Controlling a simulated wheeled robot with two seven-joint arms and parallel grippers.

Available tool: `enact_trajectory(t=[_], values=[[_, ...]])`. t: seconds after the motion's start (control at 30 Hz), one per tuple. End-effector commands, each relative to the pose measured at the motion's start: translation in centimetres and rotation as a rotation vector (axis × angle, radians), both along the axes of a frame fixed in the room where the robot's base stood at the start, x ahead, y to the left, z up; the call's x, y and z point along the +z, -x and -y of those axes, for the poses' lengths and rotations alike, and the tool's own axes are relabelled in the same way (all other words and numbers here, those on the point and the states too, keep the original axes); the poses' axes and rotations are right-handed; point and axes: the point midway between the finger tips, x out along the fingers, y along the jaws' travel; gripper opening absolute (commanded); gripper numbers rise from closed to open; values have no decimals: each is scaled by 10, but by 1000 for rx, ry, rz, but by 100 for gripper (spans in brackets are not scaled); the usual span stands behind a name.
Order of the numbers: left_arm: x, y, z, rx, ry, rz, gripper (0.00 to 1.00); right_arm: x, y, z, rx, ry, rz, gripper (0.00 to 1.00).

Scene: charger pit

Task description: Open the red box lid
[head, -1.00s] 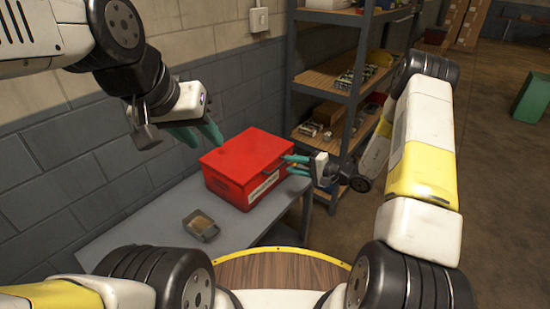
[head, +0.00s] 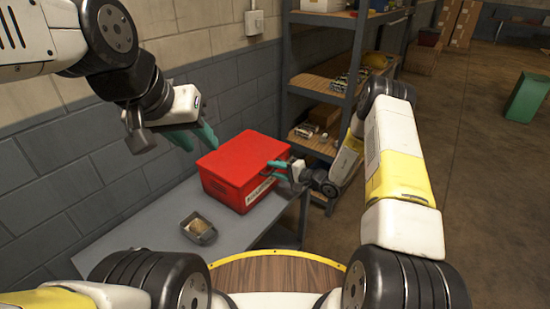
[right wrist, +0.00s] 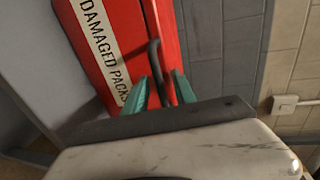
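The red box (head: 226,164) stands on the grey table with its red lid (head: 243,150) closed. A white label reading "DAMAGED PACKS" (right wrist: 100,42) is on its side. My right gripper (head: 270,169) is at the right side of the box, just below the lid's level. In the right wrist view its two green fingers (right wrist: 158,92) are apart, with a dark curved bar (right wrist: 154,58) on the box between them; I cannot tell whether they touch it. My left gripper (head: 199,138) is open and empty, above and behind the left part of the box.
A small grey tray (head: 198,229) sits on the grey table (head: 150,235), in front of the box. A block wall (head: 60,165) runs behind the table. A metal shelf rack (head: 352,60) with several items stands to the right, close behind my right arm.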

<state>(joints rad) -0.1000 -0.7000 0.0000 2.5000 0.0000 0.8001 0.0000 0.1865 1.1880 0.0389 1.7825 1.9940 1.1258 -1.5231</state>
Motion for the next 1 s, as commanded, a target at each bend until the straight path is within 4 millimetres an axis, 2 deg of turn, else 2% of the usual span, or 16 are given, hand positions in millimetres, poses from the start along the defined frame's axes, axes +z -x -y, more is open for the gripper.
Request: enact_trajectory(t=[0.1, 0.27, 1.0], values=[[0, 0, 0, 0, 0, 0, 35, 0, 0, 0, 0, 0, 0, 32], [0, 0, 0, 0, 0, 0, 35, 0, 0, 0, 0, 1, -1, 1], [0, 0, 0, 0, 0, 0, 35, -6, 3, 2, -1, 8, -12, 0]])
